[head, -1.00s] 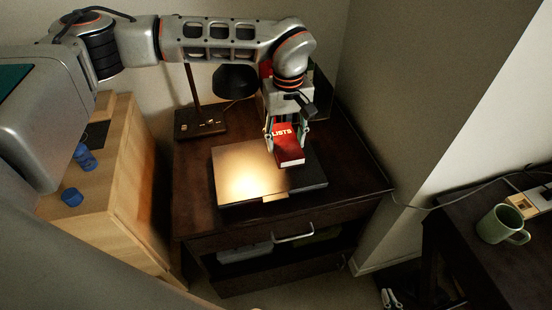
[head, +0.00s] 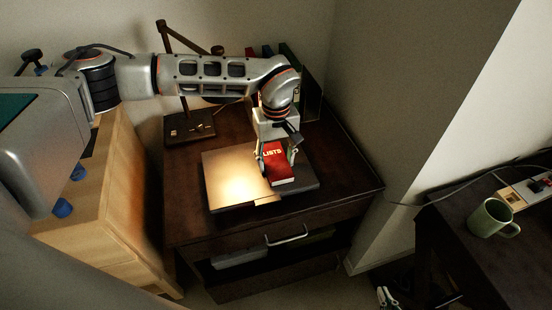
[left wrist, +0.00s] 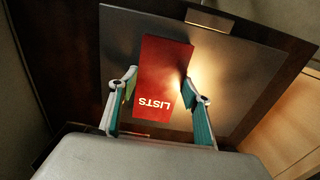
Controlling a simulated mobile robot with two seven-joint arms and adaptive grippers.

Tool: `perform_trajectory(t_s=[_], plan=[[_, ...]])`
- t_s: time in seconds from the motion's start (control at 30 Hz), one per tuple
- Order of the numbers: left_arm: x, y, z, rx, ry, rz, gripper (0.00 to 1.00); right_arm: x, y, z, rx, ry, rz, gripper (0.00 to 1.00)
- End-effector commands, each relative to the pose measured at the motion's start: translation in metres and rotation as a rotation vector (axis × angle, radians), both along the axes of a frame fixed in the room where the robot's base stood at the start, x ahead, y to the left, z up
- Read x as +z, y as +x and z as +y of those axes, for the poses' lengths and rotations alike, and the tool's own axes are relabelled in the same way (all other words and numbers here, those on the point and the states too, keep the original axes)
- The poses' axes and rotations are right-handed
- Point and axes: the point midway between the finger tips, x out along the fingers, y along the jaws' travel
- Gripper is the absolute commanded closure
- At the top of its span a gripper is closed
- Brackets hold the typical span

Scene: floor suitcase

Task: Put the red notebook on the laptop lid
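The red notebook (head: 280,167), marked LISTS, is between the fingers of my left gripper (head: 277,160), over the right part of the laptop lid (head: 230,180). In the left wrist view the fingertips meet both long edges of the notebook (left wrist: 165,70), with the grey laptop lid (left wrist: 120,50) around it. The notebook lies flat and low over the lid; whether it touches is hard to tell. Two pale tips at the bottom edge of the head view look like my right gripper (head: 387,297); the rest is cut off.
The laptop sits on a dark cabinet (head: 335,190) with a lamp (head: 190,125) behind it and upright books (head: 290,52) at the back right. A wooden cabinet (head: 115,190) stands left. A green mug (head: 492,218) is on the dark table at right.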

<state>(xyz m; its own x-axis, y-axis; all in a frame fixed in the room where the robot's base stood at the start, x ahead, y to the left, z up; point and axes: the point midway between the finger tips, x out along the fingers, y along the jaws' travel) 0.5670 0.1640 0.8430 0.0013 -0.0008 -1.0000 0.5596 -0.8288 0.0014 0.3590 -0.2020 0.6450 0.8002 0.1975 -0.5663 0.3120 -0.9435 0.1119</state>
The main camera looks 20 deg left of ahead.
Motion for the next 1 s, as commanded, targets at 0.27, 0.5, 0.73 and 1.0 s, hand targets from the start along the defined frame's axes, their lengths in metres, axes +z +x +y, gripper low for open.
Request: perform_trajectory(t_s=[0.27,0.5,0.73,1.0], plan=[[0.001,0.0,0.0,0.0,0.0,0.0,0.37,0.0,0.0,0.0,0.0,0.0,0.0,1.0],[0.01,0.001,0.0,0.0,0.0,-0.002,0.37,0.001,0.0,0.0,0.0,0.0,0.0,1.0],[0.052,0.001,0.0,-0.001,0.0,-0.006,0.37,0.0,0.0,0.0,0.001,0.001,0.0,1.0],[0.103,0.0,0.0,0.0,0.0,-0.002,0.37,0.0,0.0,0.0,0.001,0.0,0.001,1.0]])
